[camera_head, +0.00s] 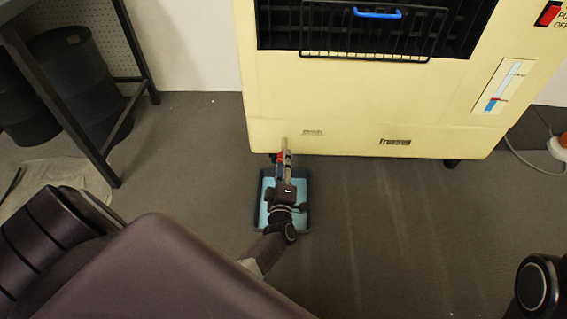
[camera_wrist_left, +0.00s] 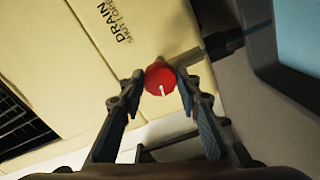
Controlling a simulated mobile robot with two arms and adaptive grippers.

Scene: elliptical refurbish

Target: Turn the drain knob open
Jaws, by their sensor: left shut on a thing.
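The red drain knob (camera_wrist_left: 160,79) with a white mark shows in the left wrist view, low on the cream machine near the printed word DRAIN. My left gripper (camera_wrist_left: 161,80) has its two fingertips on either side of the knob and is shut on it. In the head view my left gripper (camera_head: 284,160) reaches to the machine's lower edge above a tray, and a bit of red shows beside the fingers. The white mark points toward the wrist in the left wrist view. My right gripper is not in view.
The cream machine (camera_head: 350,100) has a wire rack (camera_head: 375,30) with a blue handle in its front. A dark tray with a light blue inside (camera_head: 264,215) lies on the floor below my left gripper. A metal table frame and dark barrels (camera_head: 75,75) stand at left.

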